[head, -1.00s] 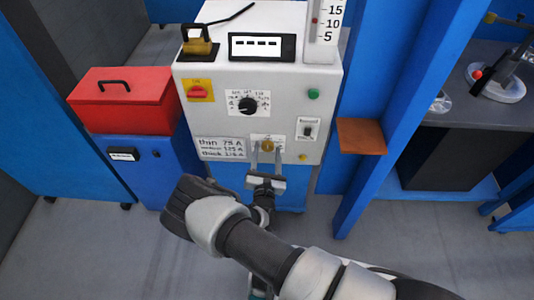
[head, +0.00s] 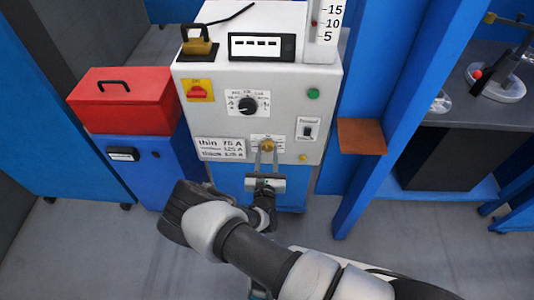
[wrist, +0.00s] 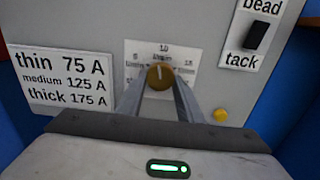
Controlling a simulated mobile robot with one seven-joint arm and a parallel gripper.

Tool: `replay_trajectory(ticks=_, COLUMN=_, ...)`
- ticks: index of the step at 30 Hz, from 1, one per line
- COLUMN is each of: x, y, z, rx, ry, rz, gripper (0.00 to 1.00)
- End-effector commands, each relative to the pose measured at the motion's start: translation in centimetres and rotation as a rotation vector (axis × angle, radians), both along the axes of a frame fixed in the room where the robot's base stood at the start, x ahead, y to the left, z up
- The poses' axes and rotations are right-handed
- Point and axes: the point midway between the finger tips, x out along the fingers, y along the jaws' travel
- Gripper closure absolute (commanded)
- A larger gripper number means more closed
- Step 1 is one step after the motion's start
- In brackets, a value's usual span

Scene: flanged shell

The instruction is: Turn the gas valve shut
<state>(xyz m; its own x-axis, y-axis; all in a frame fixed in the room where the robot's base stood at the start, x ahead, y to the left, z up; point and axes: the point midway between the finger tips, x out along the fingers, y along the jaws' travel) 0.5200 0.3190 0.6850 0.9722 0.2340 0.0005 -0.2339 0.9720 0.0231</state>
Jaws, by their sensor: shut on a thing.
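The gas valve is a round brass knob (head: 267,146) low on the front of a white machine (head: 215,115). In the wrist view the knob (wrist: 160,75) sits on a white dial plate (wrist: 135,50) marked 5, 10 and 15. A pale mark on the knob points up, near the 10. My gripper (head: 267,153) reaches up from below and is shut on the knob, one finger on each side. The fingers hide the lower part of the plate. A gauge (head: 323,35) on top of the machine has a red marker near 10.
A black selector dial (head: 247,104), a red switch (head: 198,91), a green button (head: 313,93) and a rocker switch (head: 308,130) share the panel. A small yellow button (head: 303,157) is right of the knob. A blue post (head: 375,110) stands to the right, a red box (head: 125,100) to the left.

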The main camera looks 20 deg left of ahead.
Motion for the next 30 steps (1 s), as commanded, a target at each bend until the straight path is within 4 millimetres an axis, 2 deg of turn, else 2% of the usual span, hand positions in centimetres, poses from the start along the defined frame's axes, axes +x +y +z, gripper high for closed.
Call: replay_trajectory(ticks=30, x=0.04, y=-0.46, z=0.08, rx=-0.938, ry=-0.224, rz=0.0, gripper=0.89)
